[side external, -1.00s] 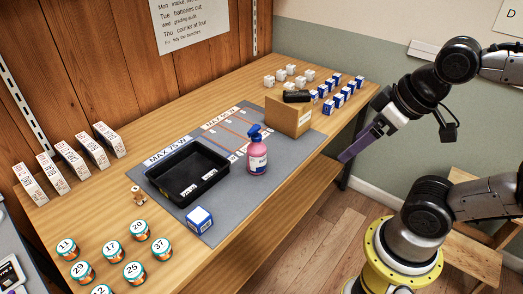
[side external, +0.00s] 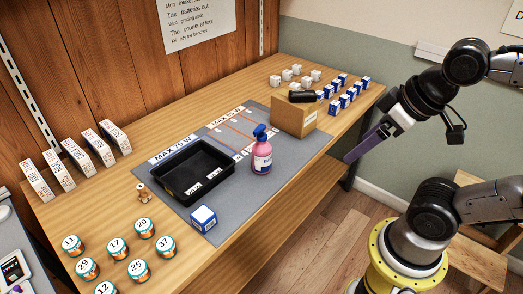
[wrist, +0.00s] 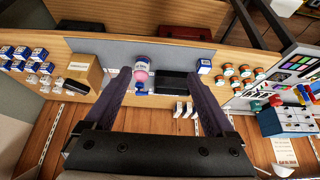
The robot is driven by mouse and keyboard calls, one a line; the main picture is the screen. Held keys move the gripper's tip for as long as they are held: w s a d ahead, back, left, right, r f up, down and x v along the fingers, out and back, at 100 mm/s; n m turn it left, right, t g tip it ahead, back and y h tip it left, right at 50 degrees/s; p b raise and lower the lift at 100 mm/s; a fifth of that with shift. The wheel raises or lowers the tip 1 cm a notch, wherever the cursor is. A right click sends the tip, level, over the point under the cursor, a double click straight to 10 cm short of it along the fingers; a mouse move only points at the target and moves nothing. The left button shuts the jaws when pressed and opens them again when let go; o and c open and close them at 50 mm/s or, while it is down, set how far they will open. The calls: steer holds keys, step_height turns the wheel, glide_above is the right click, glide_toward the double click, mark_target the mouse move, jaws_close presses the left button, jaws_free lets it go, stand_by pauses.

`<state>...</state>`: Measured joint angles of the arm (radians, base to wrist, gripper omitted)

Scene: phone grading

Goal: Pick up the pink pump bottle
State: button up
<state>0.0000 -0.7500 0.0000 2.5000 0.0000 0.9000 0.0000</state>
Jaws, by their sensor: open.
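The pink pump bottle (side external: 262,158) has a blue spray head and a white label. It stands upright on the grey mat (side external: 238,213), to the right of the black tray (side external: 165,187). In the wrist view the bottle (wrist: 142,74) shows between the two finger lines, beyond the fingertips. My gripper (side external: 350,158) is off the table's right edge, well apart from the bottle. Its two fingers (wrist: 152,78) are spread wide in the wrist view with nothing held between them.
A cardboard box (side external: 293,118) with a black item on top stands behind the bottle. A blue-and-white box (side external: 203,217) sits at the mat's front corner. Numbered tins (side external: 115,249) are at the front left. Small blue boxes (side external: 345,99) stand at the back right.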

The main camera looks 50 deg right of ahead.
steer(key=shift+c, duration=0.9)
